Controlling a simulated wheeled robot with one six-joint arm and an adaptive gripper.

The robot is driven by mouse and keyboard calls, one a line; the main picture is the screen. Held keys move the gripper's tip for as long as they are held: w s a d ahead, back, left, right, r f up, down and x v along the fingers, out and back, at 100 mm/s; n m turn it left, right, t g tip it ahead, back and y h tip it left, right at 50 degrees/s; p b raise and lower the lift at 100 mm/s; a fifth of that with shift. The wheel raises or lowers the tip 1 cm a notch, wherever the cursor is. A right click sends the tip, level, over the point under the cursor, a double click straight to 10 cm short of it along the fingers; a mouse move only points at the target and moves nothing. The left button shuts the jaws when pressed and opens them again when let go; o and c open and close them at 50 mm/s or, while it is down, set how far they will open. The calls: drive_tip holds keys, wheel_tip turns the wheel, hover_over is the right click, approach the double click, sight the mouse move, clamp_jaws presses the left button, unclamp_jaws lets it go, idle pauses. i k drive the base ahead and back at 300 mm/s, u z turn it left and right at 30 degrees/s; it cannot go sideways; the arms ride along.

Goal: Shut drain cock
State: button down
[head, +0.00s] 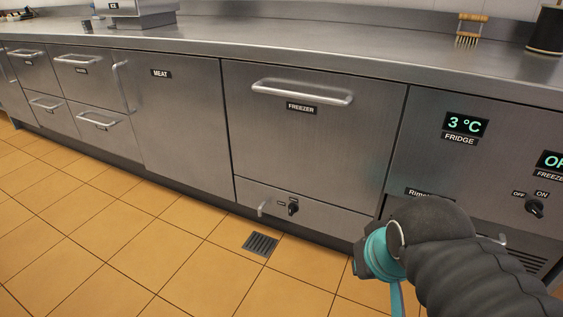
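The drain cock appears to be the small black knob (293,208) on the low steel panel under the freezer drawer, with a small label beside it. Its exact turn is too small to tell. A short pale metal spout (263,208) sticks out of the same panel to the left of the knob. My dark arm with a teal joint fills the lower right, to the right of the knob and apart from it. My gripper itself does not show.
A floor drain grate (260,244) lies in the orange tiles below the spout. The freezer drawer (315,140) above is shut. Another black knob (535,209), marked OFF and ON, is on the fridge panel at right. The floor at left is clear.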

sight(293, 208)
drive_tip(key=z, duration=1)
drive_tip(key=i, duration=1.25)
drive_tip(key=u, duration=0.8)
